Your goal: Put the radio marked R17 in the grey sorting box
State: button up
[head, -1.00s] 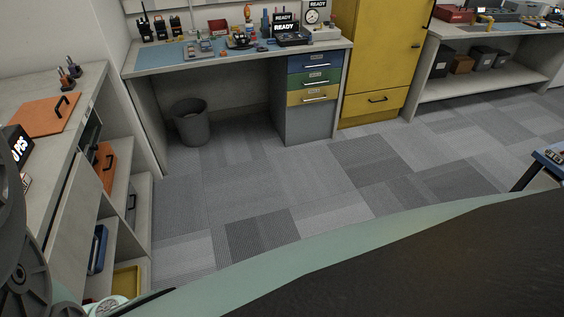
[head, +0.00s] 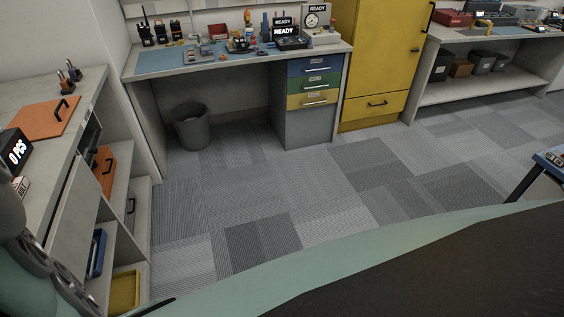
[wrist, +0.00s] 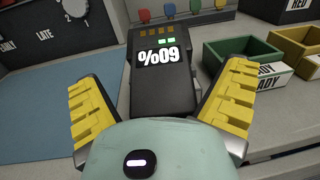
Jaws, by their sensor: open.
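My gripper (wrist: 160,82) has yellow ribbed fingers, spread open with nothing held. A black device (wrist: 160,95) with a lit, upside-down 60% reading and small orange and green lights lies between and beyond the fingers; I see no firm contact. I cannot tell whether it is a radio. Several black radios (head: 161,31) stand at the back left of the far workbench in the head view; their marks are too small to read, so R17 is not identified. Grey bins (head: 482,62) sit on the right bench's lower shelf; I cannot tell whether one is the sorting box.
In the wrist view, a green bin (wrist: 243,50) and a yellow bin (wrist: 300,42) stand to the right, and a blue mat (wrist: 40,112) lies left. The head view shows a left counter with an orange board (head: 46,116), a waste bin (head: 191,127), a yellow cabinet (head: 385,60) and open carpet.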

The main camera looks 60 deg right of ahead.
jog(key=shift+a, duration=0.1)
jog(key=shift+w, duration=0.1)
jog(key=c, duration=1.4)
jog(key=shift+r, duration=0.1)
